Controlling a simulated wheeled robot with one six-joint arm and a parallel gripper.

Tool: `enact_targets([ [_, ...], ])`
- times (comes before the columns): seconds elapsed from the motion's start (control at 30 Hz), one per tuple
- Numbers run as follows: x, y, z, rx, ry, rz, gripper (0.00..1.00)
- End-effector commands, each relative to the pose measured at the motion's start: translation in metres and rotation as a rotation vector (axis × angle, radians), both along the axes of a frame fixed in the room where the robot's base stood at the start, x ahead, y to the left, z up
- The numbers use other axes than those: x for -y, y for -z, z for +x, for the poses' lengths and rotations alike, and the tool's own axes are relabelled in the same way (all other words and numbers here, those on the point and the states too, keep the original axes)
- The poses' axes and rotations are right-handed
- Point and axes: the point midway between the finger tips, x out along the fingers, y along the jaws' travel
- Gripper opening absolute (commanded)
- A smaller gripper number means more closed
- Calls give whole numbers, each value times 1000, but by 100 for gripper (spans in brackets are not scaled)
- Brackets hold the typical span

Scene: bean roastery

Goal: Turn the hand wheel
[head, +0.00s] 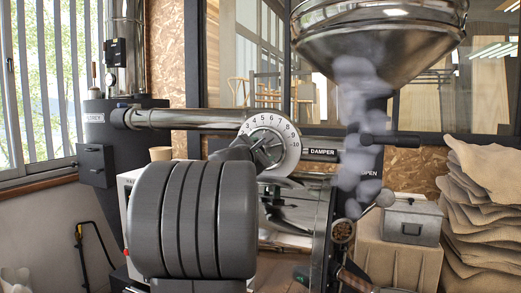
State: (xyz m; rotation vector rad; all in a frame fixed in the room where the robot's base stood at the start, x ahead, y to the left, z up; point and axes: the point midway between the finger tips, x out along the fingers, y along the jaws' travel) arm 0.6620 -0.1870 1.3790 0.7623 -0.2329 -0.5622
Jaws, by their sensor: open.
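A round pale dial (289,146) with black numbers up to 10 sits on the horizontal metal pipe, beside a black "DAMPER" label. Dark parts, which look like the end of my arm with my gripper (266,153), lie across the dial's middle and lower left. The hand wheel itself cannot be made out apart from these dark parts. The fingertips are small and dark against the dial, and whether they touch anything cannot be told. A large grey ribbed form, seemingly my own arm, fills the foreground and hides what is below and left of the dial.
A steel hopper (380,45) hangs above right, with grey smoke-like puffs (358,130) below it. A black-gripped lever (390,139) stands right of the label. A grey metal box (413,222) sits on a tan block beside stacked sacks (485,200).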

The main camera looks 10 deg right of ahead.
Motion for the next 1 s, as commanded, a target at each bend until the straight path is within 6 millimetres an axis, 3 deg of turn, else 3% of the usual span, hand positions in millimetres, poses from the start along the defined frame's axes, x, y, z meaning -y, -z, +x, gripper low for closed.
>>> enact_targets([
  [0.3,1,0,2,0,0,0,57],
  [0.6,1,0,1,-1,1,0,0],
  [1.0,1,4,1,41,0,61,0],
])
